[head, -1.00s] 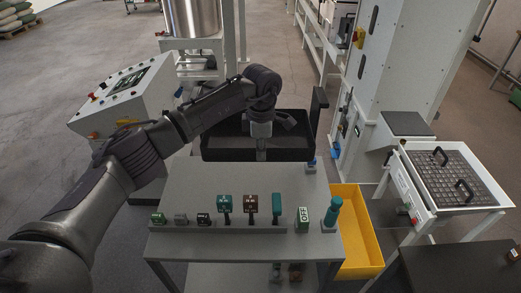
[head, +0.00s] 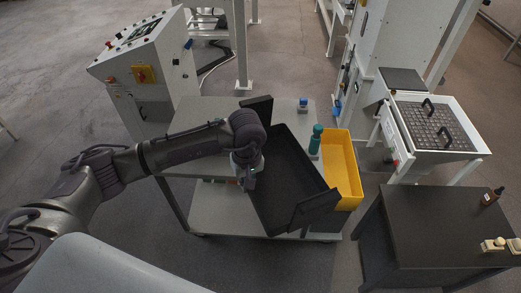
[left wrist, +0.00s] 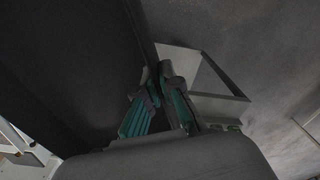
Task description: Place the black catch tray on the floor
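The black catch tray (head: 283,172) is in the middle of the head view, in the air over the right part of the grey cart (head: 200,112). It is turned at an angle, with raised ends at the back and front right. My left gripper (head: 248,182) is shut on the tray's left long wall. In the left wrist view the teal-padded fingers (left wrist: 158,88) close on the edge of the tray's dark wall (left wrist: 85,60). My right gripper is in no view. The grey floor (head: 130,235) shows in front of and left of the cart.
A yellow bin (head: 345,165) stands right of the tray. A teal-capped item (head: 316,138) and a blue item (head: 303,103) stand on the cart; the tray hides other parts of it. A dark table (head: 440,225) stands at right, a control console (head: 150,75) behind left.

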